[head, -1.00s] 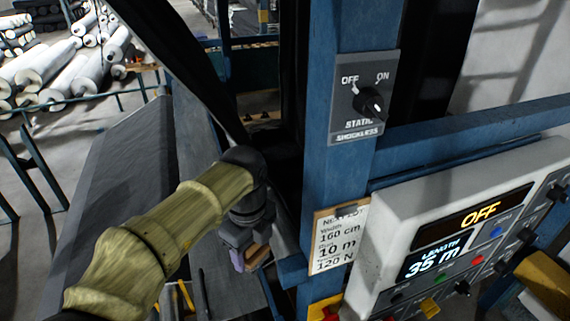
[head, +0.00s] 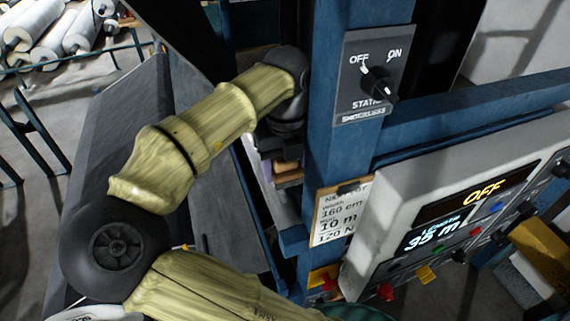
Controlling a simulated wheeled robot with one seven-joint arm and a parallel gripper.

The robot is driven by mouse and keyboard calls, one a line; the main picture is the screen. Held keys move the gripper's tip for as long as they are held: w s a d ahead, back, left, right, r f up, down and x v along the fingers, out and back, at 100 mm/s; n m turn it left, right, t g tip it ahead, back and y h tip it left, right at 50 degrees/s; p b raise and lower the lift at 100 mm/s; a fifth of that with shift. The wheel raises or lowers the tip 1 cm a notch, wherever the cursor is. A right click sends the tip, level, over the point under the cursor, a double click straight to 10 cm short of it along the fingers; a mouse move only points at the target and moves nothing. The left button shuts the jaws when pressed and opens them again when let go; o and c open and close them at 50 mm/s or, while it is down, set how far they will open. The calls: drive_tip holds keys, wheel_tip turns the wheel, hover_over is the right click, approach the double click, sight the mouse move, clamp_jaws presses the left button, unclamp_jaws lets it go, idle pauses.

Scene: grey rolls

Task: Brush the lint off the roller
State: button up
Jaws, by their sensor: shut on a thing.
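My gripper (head: 286,150) is at the end of my arm, just left of the blue upright post. It points down and is partly hidden by my wrist. It is shut on a small brush with a tan wooden back (head: 287,167); its lower side is dark and hard to make out. I cannot clearly pick out the roller or any lint; the area behind my wrist and the post is dark and partly covered.
The blue post (head: 331,150) stands close right of my gripper and carries a static switch plate (head: 351,100). Dark grey fabric (head: 130,100) slopes at left. White rolls (head: 45,45) lie behind.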

drive_tip(key=shift+w+f, duration=0.1)
drive_tip(key=shift+f, duration=2.9)
drive_tip(key=shift+f+b, duration=0.5)
drive_tip(key=shift+f, duration=0.45)
drive_tip(key=shift+w+a+r+p, duration=0.1)
drive_tip(key=shift+w+a+p, duration=0.05)
drive_tip(key=shift+w+p, duration=0.2)
drive_tip(key=shift+w+a+r+p, duration=0.1)
drive_tip(key=shift+w+p, duration=0.1)
drive_tip(key=shift+w, duration=0.2)
drive_tip(key=shift+w+a+f, duration=0.1)
drive_tip(key=shift+w+a, duration=0.15)
drive_tip(key=shift+w, duration=0.65)
drive_tip(key=shift+w+a+f, duration=0.1)
drive_tip(key=shift+w+a, duration=0.15)
drive_tip(key=shift+w, duration=0.6)
drive_tip(key=shift+w+a+f, duration=0.1)
drive_tip(key=shift+w+a, duration=0.15)
drive_tip(key=shift+w, duration=0.55)
